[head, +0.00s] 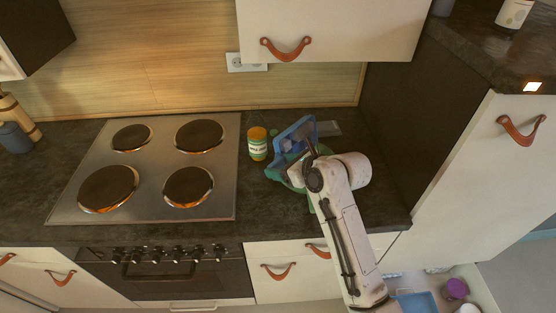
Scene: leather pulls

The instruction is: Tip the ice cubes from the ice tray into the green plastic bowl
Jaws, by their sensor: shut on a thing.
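The blue ice tray (294,132) is held up and tilted above the dark counter, right of the jar. My gripper (309,148) is shut on the ice tray at its right side; my wrist hides much of the grip. The green plastic bowl (276,173) stands on the counter beneath the tray, partly hidden by the tray and my arm. I cannot make out any ice cubes in the tray or the bowl.
A jar with an orange lid (258,144) stands just left of the bowl. A grey flat item (328,129) lies behind the tray. A tall cabinet (470,180) bounds the right side. A wall cabinet (345,25) hangs above.

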